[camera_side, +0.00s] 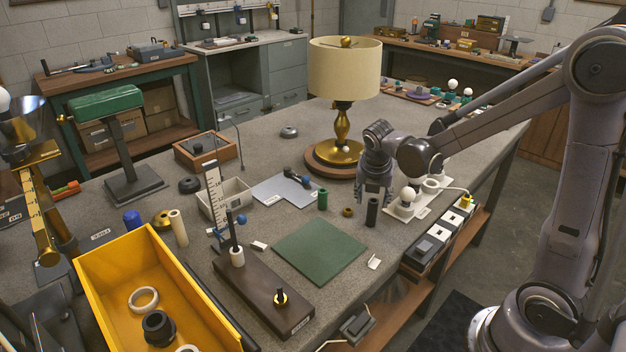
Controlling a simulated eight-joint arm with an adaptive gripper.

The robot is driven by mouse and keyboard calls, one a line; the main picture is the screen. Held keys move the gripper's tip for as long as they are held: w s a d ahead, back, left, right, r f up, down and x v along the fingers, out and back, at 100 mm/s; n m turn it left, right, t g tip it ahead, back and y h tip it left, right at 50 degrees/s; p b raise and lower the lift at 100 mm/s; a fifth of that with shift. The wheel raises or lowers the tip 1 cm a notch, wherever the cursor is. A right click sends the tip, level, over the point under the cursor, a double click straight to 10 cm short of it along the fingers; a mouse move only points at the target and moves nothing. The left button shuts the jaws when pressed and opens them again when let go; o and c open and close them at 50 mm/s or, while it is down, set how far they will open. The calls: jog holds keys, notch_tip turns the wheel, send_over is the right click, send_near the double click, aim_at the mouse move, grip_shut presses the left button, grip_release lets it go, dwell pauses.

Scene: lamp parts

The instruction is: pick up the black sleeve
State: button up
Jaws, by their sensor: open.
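The black sleeve (371,214) stands upright on the grey table, near its right edge. My gripper (374,198) points down directly above it in the picture, with its jaws open. The fingertips show close to the sleeve's top end. I cannot tell from this one view whether the fingers are around the sleeve or a little apart from it.
A green cylinder (322,200) and a small brown ring (347,212) stand left of the sleeve. A white board with a bulb (406,197) is close on the right. The lamp (344,70) stands behind. A green mat (320,251) lies in front.

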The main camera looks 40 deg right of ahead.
aim_at(373, 206)
jog(key=shift+s+x, duration=0.2)
jog(key=shift+x, duration=2)
jog(key=shift+f, duration=0.1)
grip_shut()
